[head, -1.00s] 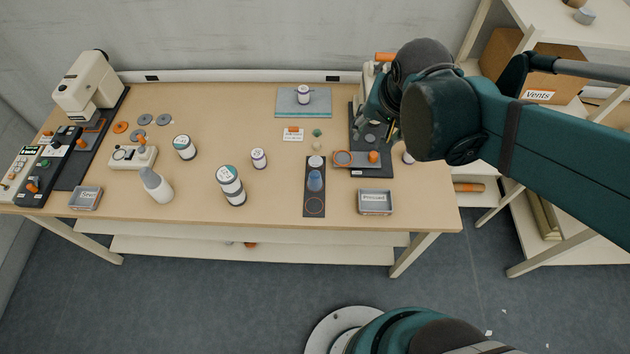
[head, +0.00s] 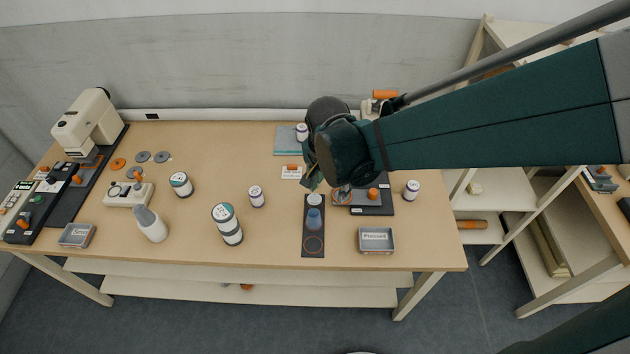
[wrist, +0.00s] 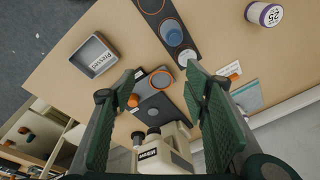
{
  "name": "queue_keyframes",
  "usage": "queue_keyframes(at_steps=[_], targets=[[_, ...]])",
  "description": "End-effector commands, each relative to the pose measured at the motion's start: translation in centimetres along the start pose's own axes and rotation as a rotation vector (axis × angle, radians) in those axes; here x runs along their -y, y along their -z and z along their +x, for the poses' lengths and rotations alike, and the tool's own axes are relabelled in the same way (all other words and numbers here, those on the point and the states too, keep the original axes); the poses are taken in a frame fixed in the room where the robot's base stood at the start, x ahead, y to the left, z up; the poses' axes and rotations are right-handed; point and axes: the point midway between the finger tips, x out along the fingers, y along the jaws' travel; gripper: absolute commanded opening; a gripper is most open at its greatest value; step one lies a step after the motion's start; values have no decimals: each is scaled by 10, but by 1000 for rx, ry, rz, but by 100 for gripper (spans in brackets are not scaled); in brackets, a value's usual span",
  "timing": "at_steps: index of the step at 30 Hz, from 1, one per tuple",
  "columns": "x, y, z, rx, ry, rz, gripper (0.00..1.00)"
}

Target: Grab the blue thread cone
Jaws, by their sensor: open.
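My gripper (head: 312,184) is over the table, just behind the mat's back end and apart from the cone. My arm partly hides it in the head view. In the wrist view my gripper (wrist: 163,80) has its green fingers spread wide, with nothing held between them.
A grey "Pressed" tray (head: 377,240) stands right of the mat. A dark device with an orange knob (head: 373,194) is under my arm.

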Motion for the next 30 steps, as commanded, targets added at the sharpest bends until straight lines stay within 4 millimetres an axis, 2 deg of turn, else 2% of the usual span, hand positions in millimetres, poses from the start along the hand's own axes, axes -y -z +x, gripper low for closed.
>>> queue_keyframes(at_steps=[1,9,15,30], targets=[[6,-5,10,4,-10,12,45],[27,-29,51,17,-62,93,45],[36,-42,70,20,-89,134,45],[37,-45,76,20,-97,149,45]])
